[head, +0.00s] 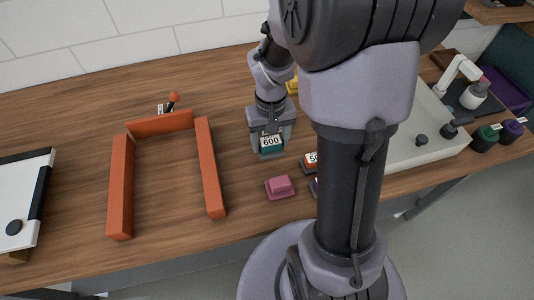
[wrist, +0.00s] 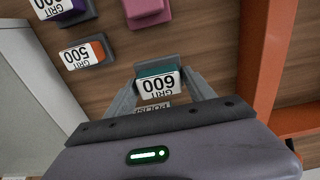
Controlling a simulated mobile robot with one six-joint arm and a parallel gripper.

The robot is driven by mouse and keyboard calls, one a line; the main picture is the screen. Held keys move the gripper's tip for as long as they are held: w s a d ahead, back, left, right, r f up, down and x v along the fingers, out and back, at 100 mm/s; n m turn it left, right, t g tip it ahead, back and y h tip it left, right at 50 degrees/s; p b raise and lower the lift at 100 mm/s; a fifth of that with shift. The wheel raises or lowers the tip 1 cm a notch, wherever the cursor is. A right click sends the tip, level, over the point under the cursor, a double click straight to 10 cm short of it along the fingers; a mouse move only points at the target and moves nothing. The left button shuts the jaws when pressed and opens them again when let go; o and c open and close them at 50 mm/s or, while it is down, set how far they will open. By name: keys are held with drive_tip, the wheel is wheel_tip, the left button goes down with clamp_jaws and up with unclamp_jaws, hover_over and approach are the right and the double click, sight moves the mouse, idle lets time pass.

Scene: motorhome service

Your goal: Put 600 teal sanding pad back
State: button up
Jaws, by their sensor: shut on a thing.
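The teal sanding pad (head: 271,148) carries a white label reading 600. My gripper (head: 270,140) is shut on it, with a finger on each side, over the wooden bench right of the orange frame. In the wrist view the teal pad (wrist: 158,84) sits between the fingertips (wrist: 158,90), its GRIT 600 label toward the camera. A grey piece shows at its far edge. I cannot tell whether the pad touches the bench. A label partly reading POLISH (wrist: 152,107) shows below the pad, mostly hidden by my gripper.
An orange three-sided frame (head: 208,165) stands left of my gripper. A pink pad (head: 279,187) and an orange 500 pad (head: 310,160) lie nearby; the orange pad also shows in the wrist view (wrist: 82,55), with a purple pad (wrist: 60,8). A yellow pad (head: 292,87) lies behind. Bench inside the frame is clear.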

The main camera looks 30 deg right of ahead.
sight(269, 150)
wheel_tip(269, 150, down, 4)
drive_tip(key=shift+r+b, duration=0.1)
drive_tip(key=shift+b, duration=0.5)
drive_tip(key=shift+a+f, duration=0.1)
drive_tip(key=shift+f, duration=0.1)
drive_tip(key=o, duration=1.5)
drive_tip(key=shift+c, duration=0.2)
drive_tip(key=shift+r, duration=0.1)
